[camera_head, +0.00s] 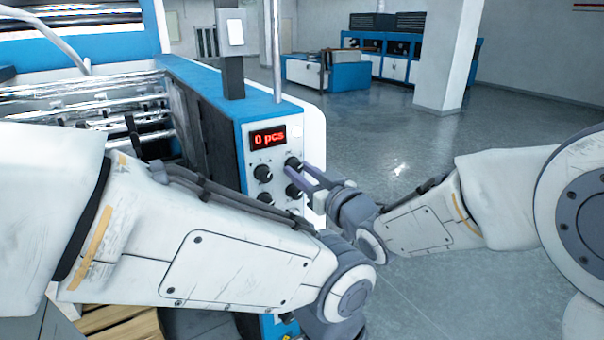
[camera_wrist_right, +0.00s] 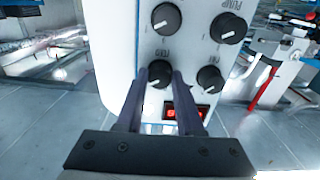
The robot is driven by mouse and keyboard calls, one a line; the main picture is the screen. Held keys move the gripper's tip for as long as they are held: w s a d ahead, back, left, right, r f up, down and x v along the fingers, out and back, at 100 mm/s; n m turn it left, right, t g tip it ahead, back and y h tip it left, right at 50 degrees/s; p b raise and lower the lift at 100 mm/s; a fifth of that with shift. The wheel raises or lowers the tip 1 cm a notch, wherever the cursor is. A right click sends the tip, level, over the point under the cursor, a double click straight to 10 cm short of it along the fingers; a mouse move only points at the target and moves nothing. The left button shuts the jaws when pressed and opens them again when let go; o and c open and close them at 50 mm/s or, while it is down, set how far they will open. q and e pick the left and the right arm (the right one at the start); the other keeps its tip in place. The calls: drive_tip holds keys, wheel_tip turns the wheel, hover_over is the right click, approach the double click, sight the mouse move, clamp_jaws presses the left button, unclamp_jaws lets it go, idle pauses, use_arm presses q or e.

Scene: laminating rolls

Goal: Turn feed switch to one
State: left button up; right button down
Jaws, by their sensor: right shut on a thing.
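The control panel of the blue and white machine carries several black round knobs with white pointer marks under a red display reading "0 pcs" (camera_head: 268,138). My right gripper (camera_head: 306,171) reaches in from the right to the upper right knob (camera_head: 293,162). In the right wrist view, where the panel appears upside down, the two dark fingers (camera_wrist_right: 160,76) are closed on either side of this knob (camera_wrist_right: 160,73).
Other knobs sit close by: one (camera_wrist_right: 209,79) beside the gripped one and two more farther along, including one labelled PUMP (camera_wrist_right: 228,28). A grey post (camera_head: 229,50) rises from the machine. Open floor (camera_head: 400,150) lies to the right, with a pillar (camera_head: 447,55) farther back.

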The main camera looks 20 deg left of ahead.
drive_tip(key=n+b, duration=0.8)
drive_tip(key=b, duration=0.4)
drive_tip(key=shift+f, duration=0.2)
drive_tip(key=shift+r+n+b, duration=0.2)
drive_tip(key=shift+n+b, duration=1.2)
drive_tip(key=shift+n, duration=0.5)
drive_tip(key=c, duration=0.5)
unclamp_jaws()
drive_tip(key=shift+c, duration=0.2)
drive_tip(key=b+v, duration=0.1)
drive_tip(key=v, duration=0.9)
drive_tip(key=shift+d, duration=0.25)
